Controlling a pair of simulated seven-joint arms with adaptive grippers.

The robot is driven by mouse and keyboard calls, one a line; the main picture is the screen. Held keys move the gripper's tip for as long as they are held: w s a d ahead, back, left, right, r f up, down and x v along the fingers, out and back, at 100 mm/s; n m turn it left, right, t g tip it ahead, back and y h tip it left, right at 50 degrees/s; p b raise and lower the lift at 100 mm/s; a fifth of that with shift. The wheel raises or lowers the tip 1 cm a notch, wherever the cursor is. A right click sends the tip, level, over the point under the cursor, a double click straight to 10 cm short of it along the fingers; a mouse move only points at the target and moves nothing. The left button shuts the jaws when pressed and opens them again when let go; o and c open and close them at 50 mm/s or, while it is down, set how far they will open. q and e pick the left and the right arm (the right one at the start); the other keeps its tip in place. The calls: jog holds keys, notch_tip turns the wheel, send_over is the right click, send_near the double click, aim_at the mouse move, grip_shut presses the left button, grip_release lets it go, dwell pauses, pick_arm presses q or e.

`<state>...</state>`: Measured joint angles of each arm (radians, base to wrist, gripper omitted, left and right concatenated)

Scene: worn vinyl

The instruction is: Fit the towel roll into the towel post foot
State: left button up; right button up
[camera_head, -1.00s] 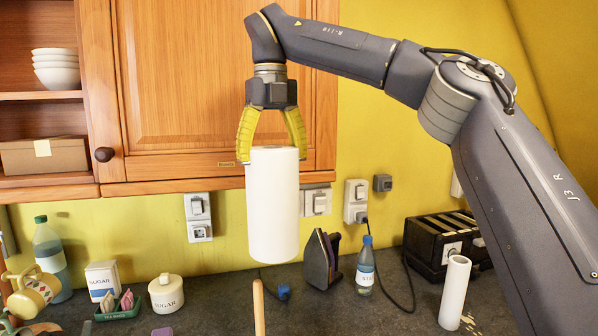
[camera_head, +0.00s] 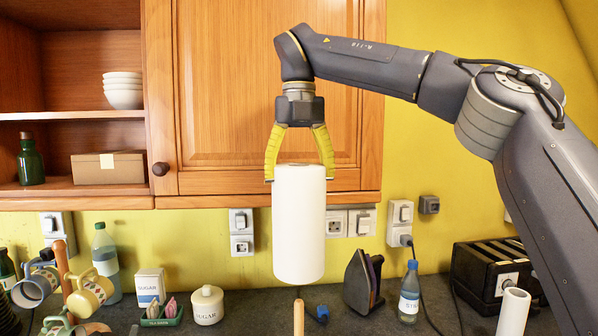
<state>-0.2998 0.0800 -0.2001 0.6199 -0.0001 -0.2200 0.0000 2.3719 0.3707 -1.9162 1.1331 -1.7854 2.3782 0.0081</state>
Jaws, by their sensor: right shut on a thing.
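The towel roll (camera_head: 299,225) is a white upright cylinder hanging in the air in the middle of the view. My right gripper (camera_head: 299,176) is shut on its top end, with one yellow finger on each side. Below the roll, the top of a thin wooden post (camera_head: 298,316) shows at the bottom edge of the view. The roll's lower end appears a little above the post tip and roughly in line with it. The foot of the post is out of view. My left gripper is not in view.
An iron (camera_head: 362,281), a blue-capped bottle (camera_head: 409,293), a black toaster (camera_head: 492,274) and a bare white tube (camera_head: 513,312) stand at the right. A sugar jar (camera_head: 207,305) and a mug tree with mugs (camera_head: 91,291) stand at the left. A cupboard (camera_head: 265,90) hangs behind.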

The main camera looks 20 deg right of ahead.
jog(key=shift+f, duration=3)
jog(key=shift+f, duration=2.95)
jog(key=shift+f, duration=3.05)
